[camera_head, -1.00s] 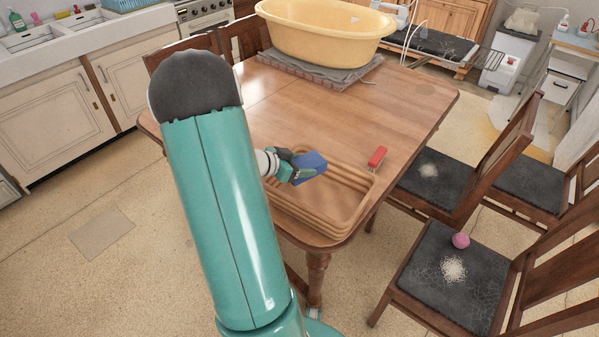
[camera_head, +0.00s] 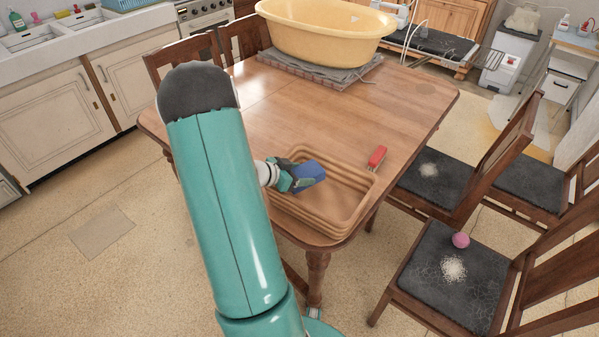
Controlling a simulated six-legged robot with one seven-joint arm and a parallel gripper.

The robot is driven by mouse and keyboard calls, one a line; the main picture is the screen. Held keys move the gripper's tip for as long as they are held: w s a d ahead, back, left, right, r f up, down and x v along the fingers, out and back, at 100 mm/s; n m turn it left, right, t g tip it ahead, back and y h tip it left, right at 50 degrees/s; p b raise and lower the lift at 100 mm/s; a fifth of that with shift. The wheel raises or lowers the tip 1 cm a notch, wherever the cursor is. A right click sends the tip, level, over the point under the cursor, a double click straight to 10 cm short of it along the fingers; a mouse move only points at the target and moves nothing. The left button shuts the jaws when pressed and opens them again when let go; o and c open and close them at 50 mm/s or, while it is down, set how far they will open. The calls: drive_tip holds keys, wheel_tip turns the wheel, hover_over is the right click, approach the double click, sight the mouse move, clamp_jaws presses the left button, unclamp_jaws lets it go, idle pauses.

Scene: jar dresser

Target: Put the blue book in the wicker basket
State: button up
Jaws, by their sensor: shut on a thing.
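The blue book (camera_head: 308,175) is a small blue block at the end of my arm. My gripper (camera_head: 292,179) is shut on it. The wicker basket (camera_head: 348,215) is a shallow brown rectangular basket near the front corner of the wooden table. The book and gripper are over the left part of the basket's opening. I cannot tell how high the book is above the basket floor. My teal arm hides part of the table left of the basket.
A red object (camera_head: 377,156) lies on the table (camera_head: 300,115) right of the basket. A yellow tub (camera_head: 325,32) stands on folded grey cloth (camera_head: 318,72) at the far end. Dark-seated chairs (camera_head: 440,275) stand at the right, one with a pink ball (camera_head: 461,240). The table's middle is clear.

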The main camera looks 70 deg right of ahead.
drive_tip(key=shift+f, duration=0.1)
drive_tip(key=o, duration=1.2)
drive_tip(key=v, duration=1.2)
drive_tip(key=shift+r, duration=0.55)
